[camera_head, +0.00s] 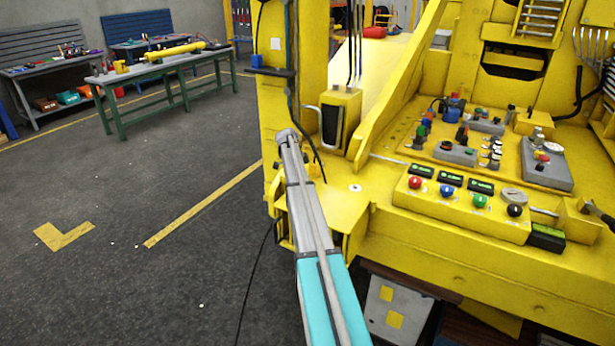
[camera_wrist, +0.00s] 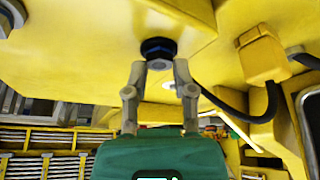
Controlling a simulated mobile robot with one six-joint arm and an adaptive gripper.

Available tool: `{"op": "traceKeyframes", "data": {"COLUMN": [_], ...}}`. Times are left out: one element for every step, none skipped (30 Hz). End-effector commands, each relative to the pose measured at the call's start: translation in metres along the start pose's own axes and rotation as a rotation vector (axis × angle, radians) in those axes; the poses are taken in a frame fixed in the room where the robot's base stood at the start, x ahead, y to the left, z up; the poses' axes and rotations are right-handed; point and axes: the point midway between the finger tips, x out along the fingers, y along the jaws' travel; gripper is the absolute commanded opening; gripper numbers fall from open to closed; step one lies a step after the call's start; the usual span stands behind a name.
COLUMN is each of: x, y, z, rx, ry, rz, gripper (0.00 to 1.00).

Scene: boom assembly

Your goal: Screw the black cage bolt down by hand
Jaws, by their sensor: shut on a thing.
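The black cage bolt (camera_wrist: 157,45) shows in the wrist view at the upper middle, set against a yellow plate (camera_wrist: 95,50). It has a dark collar and a grey end. My gripper (camera_wrist: 160,66) has its two grey fingers on either side of the grey end and is shut on it. How far the bolt is threaded in cannot be told, as its shank is hidden. In the head view my arm reaches to the yellow machine's left post (camera_head: 272,110); my gripper and the bolt cannot be made out there.
A black cable (camera_wrist: 225,108) runs close to the right of my gripper. In the head view, a control panel (camera_head: 460,208) with coloured knobs lies at right. A green workbench (camera_head: 160,66) stands at back left. The floor (camera_head: 120,190) to the left is open.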

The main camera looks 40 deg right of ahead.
Motion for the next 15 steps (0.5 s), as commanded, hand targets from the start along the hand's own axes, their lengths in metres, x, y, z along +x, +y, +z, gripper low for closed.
{"op": "traceKeyframes", "data": {"x": [-0.0005,-0.0004,-0.0003,-0.0003,-0.0002,-0.0001,-0.0001,0.0,0.0001,0.0002,0.0003,0.0004,0.0004,0.0005,0.0005], "y": [-0.0045,-0.0045,-0.0044,-0.0044,-0.0044,-0.0042,-0.0041,-0.0039,-0.0035,-0.0032,-0.0029,-0.0025,-0.0022,-0.002,-0.0018], "z": [0.002,0.0019,0.0017,0.0015,0.0014,0.0012,0.001,0.0009,0.0006,0.0003,0.0001,-0.0001,-0.0003,-0.0005,-0.0006], "rx": [0.0,0.0,0.0,0.0,0.0,0.0,0.0,0.0,0.0,0.0,0.0,0.0,0.0,0.0,0.0], "ry": [-0.003,-0.003,-0.003,-0.003,-0.003,-0.003,-0.002,-0.002,-0.002,-0.002,-0.001,-0.001,-0.001,-0.001,-0.001], "rz": [-0.01,-0.01,-0.01,-0.01,-0.01,-0.009,-0.009,-0.008,-0.008,-0.007,-0.007,-0.006,-0.006,-0.006,-0.005], "gripper": [0.0,0.0,0.0,0.0,0.37,0.45,0.5,0.56,0.63,0.69,0.69,0.69,0.69,0.69,0.69]}}
